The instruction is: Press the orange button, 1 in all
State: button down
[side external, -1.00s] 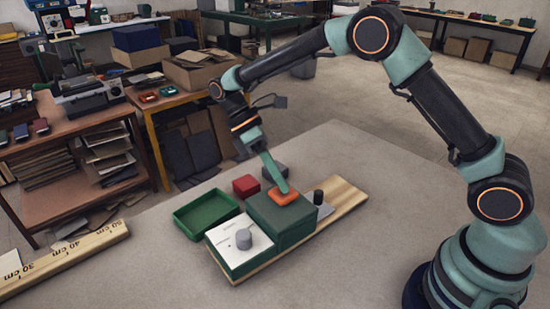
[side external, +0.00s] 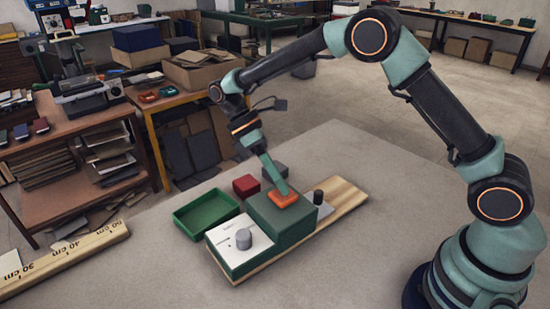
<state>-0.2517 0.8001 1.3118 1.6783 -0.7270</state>
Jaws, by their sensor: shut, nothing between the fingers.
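The orange button (side external: 283,199) sits on top of a dark green box (side external: 280,222), which is mounted on a wooden board (side external: 346,196). My gripper (side external: 284,192) is shut and empty. It slants down from the upper left, and its tips are at the button's top. They look to be touching it, but I cannot tell how far the button is pressed in.
On the same board are a white-topped panel with a grey knob (side external: 243,238) and a black knob (side external: 318,197). A wooden ruler (side external: 62,252) lies at left. The table's front is clear.

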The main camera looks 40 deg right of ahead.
aim_at(280, 193)
jog(key=shift+r, duration=1.15)
jog(key=shift+r, duration=0.1)
jog(key=shift+r, duration=2.4)
jog(key=s+d+r+m+t+y, duration=0.1)
jog(key=s+d+r+m+t, duration=0.4)
jog(key=s+d+m+t, duration=0.3)
jog(key=shift+s+d+r+m+t+y, duration=0.35)
jog(key=shift+d+m+t, duration=0.4)
jog(key=shift+m+t, duration=1.25)
jog(key=c, duration=1.5)
grip_release()
jog(key=shift+n+t, duration=0.4)
jog(key=shift+c, duration=0.2)
